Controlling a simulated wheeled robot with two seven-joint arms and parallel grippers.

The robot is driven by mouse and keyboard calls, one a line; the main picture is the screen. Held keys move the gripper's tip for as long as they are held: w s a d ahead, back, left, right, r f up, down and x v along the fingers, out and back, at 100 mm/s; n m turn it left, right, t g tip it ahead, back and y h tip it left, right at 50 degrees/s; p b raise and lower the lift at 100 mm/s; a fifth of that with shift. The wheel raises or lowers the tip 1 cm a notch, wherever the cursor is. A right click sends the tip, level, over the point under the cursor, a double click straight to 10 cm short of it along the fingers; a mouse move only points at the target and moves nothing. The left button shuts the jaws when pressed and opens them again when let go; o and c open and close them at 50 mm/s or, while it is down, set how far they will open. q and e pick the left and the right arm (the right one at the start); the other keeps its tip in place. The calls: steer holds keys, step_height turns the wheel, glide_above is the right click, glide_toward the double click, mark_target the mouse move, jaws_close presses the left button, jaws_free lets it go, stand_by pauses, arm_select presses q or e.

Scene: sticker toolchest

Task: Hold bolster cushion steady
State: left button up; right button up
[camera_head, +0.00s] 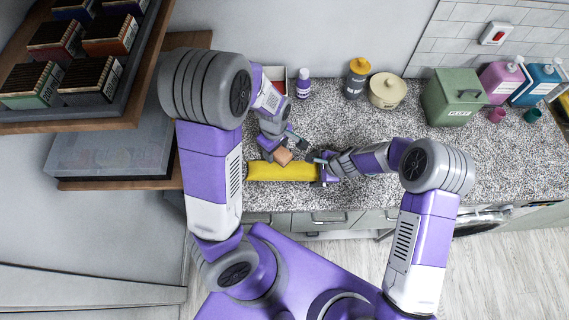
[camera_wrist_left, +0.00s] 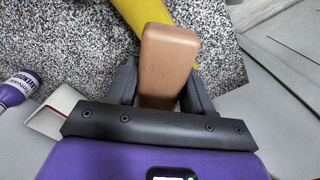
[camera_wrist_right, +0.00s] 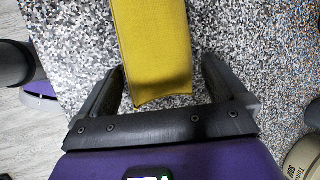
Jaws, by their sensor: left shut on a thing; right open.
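The yellow bolster cushion (camera_head: 282,172) lies lengthwise on the speckled counter near its front edge. My right gripper (camera_head: 325,166) is open at the cushion's right end. In the right wrist view the cushion (camera_wrist_right: 153,45) reaches between the two spread fingers (camera_wrist_right: 160,95), with gaps on both sides. My left gripper (camera_head: 279,147) is shut on a small wooden block (camera_wrist_left: 167,65), which also shows in the head view (camera_head: 284,157). The block is held at the cushion's far side; I cannot tell whether it touches. The cushion (camera_wrist_left: 145,12) is partly hidden behind the block in the left wrist view.
A purple-labelled bottle (camera_head: 303,84), a yellow-lidded jar (camera_head: 356,78), a cream pot (camera_head: 387,91) and a green box (camera_head: 453,97) stand along the back. Pink (camera_head: 502,82) and blue (camera_head: 536,84) bottles stand far right. A wooden shelf (camera_head: 120,184) is at left.

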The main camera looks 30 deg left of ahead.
steer(key=v, duration=1.2)
steer(key=shift+s, duration=0.1)
